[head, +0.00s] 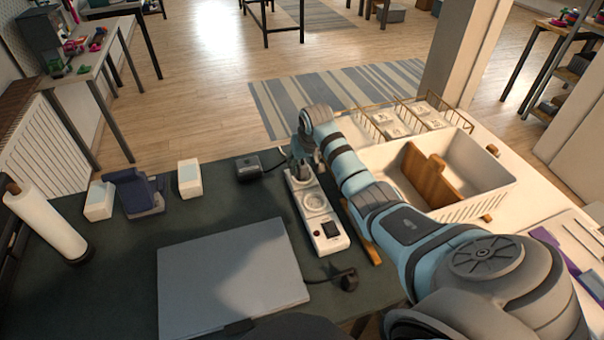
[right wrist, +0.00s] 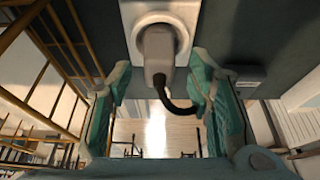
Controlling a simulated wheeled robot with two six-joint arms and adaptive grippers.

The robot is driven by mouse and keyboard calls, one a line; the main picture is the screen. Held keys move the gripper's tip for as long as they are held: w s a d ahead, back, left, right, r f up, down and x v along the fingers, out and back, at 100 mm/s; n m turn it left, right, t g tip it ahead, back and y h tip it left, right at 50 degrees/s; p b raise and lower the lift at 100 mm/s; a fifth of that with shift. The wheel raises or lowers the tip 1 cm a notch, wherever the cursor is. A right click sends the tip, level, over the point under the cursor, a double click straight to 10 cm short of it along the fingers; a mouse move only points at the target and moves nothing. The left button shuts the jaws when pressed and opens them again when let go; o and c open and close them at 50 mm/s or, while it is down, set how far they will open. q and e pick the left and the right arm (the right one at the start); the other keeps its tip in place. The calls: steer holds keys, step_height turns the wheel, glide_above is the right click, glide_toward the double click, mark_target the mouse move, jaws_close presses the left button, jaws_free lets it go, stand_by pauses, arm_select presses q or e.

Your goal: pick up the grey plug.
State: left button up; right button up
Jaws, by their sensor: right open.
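The white power strip (head: 326,228) lies on the dark table mat. In the right wrist view, the grey plug (right wrist: 157,52) sits in a round socket of the power strip (right wrist: 146,8), and its dark cord curves off to the right. My right gripper (head: 301,160) is over the far end of the strip and largely covers the plug in the head view. In the right wrist view my right gripper (right wrist: 160,78) is open, with one finger on each side of the plug and visible gaps between. My left gripper is not in view.
A black box (head: 248,167) with a cord stands left of the strip. A grey flat panel (head: 232,278) and a black plug (head: 347,280) lie nearer. A white crate (head: 490,200) with wooden boards and a wire rack (head: 385,128) stand to the right.

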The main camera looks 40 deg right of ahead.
steer(key=shift+b+x, duration=0.3)
steer(key=shift+x, duration=0.8)
steer(key=shift+s, duration=0.1)
steer(key=shift+c, duration=0.2)
steer(key=shift+r, duration=0.1)
jaws_close()
